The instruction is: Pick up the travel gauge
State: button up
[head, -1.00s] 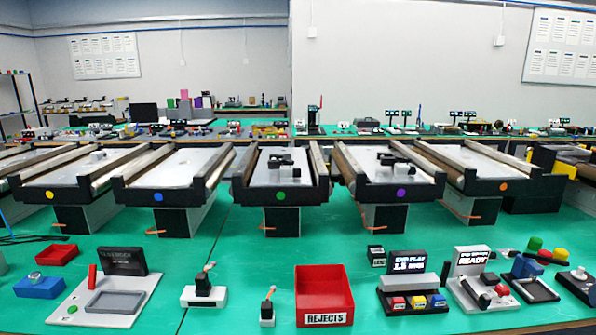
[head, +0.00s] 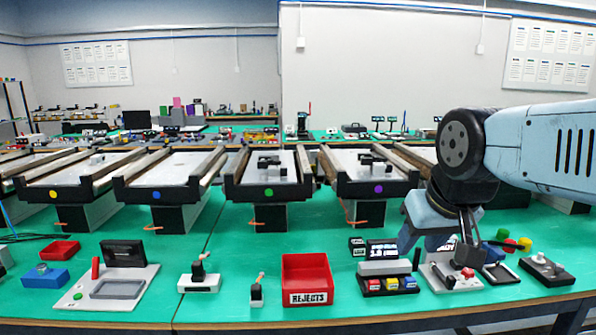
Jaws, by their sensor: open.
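I cannot tell for certain which object is the travel gauge. A white-based station (head: 434,283) with a dark sign, partly hidden by my arm, stands at the front right and bears small dark parts. My gripper (head: 464,262) hangs over this station from the right, pointing down. It is open, and nothing clearly shows between its fingers. Whether the fingertips touch the dark parts cannot be told. Left of it, a black stand (head: 376,293) holds red, yellow and blue blocks below a dark sign reading "END PLAY" (head: 388,248).
A red REJECTS bin (head: 306,277) stands left of the black stand. Small sensor-like blocks (head: 199,282) and a white tray station (head: 118,290) are farther left. Several conveyors (head: 269,190) line the back. A black tray (head: 500,276) and a dark block (head: 546,270) lie right of my gripper.

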aim_at(313, 154)
jog(key=u, duration=0.15)
jog(key=i, duration=1)
jog(key=z, duration=1.05)
jog(key=i, duration=0.15)
jog(key=z, duration=2.25)
jog(key=i, duration=0.35)
jog(key=u, duration=0.05)
